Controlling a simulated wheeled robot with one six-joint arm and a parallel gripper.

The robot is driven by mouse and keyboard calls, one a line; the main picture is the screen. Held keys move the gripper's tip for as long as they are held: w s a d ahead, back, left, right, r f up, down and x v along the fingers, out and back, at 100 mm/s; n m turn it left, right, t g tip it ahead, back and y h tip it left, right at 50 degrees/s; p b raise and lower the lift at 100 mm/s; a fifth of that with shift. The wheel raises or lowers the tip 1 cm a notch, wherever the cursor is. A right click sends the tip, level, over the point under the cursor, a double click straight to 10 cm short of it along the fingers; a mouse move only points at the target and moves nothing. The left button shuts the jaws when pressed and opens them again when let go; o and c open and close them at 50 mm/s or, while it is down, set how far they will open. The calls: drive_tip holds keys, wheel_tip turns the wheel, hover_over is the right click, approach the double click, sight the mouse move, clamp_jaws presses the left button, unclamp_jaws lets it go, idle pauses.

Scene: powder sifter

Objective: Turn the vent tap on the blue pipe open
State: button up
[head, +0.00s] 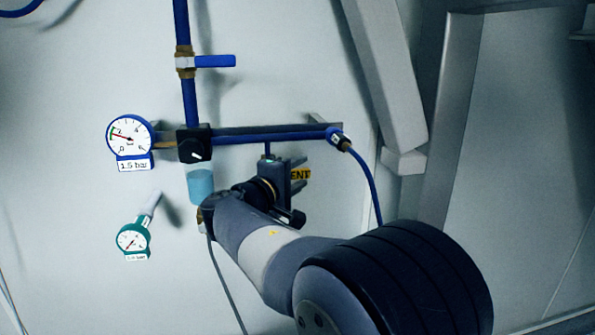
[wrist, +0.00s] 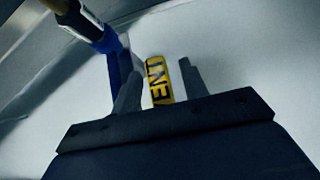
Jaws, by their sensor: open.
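A yellow label reading "ENT", its first letter covered (head: 300,174), is on the wall beside my gripper (head: 304,175). In the wrist view the label (wrist: 159,82) shows between the two fingers of my gripper (wrist: 158,66), which are apart with nothing seen held. A short blue pipe (head: 267,149) drops from the horizontal blue pipe (head: 270,137) to behind my gripper. No vent tap handle is clearly visible by the label; my gripper hides that spot. Higher up, a blue lever (head: 215,61) sits crosswise on the vertical blue pipe (head: 187,100).
A blue-rimmed gauge marked 1.5 bar (head: 130,136), a black regulator knob (head: 194,149) with a pale blue bowl (head: 201,184), and a green gauge (head: 133,238) are at left. A blue hose (head: 371,185) curves down at right. A grey beam (head: 385,70) stands at upper right.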

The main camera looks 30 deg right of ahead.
drive_tip(key=shift+c, duration=0.2)
clamp_jaws()
idle(0.3)
